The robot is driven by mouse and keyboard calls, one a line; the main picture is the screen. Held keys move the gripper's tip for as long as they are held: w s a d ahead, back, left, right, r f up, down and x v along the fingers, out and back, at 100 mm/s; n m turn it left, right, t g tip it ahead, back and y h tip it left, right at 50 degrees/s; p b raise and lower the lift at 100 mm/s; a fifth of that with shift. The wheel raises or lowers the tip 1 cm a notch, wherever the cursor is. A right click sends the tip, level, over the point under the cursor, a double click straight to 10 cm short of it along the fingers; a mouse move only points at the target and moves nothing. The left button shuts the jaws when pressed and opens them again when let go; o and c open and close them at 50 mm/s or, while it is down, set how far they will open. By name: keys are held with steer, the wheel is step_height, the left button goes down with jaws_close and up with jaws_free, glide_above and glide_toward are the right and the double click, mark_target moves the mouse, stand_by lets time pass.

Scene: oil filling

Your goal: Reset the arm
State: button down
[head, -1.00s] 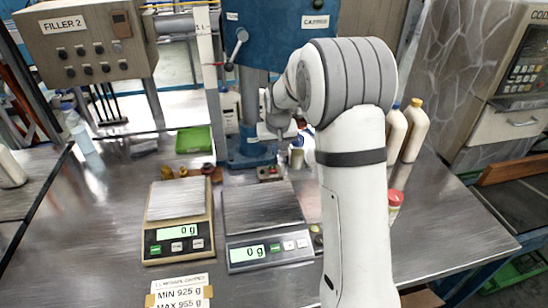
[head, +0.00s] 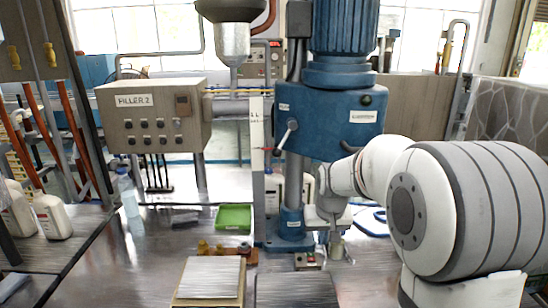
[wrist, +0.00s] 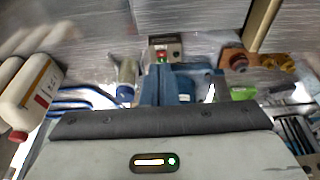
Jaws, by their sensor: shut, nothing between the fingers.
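My arm stands at the right in the head view, bent toward the drill-like blue capping machine (head: 335,110). My gripper (head: 328,215) hangs low in front of the machine, beside its column and above the table; its fingers are hard to make out there. In the wrist view the gripper's dark bar and pale body (wrist: 155,124) fill the bottom. It is shut and holds nothing.
The steel table (head: 150,265) carries a scale (head: 210,278), a green tray (head: 234,218) and a small button box (head: 308,261). A filler control box (head: 155,115) stands behind left. A white bottle with a red cap (wrist: 28,98) shows in the wrist view.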

steer(key=s+r, duration=0.2)
steer(key=s, duration=2.4)
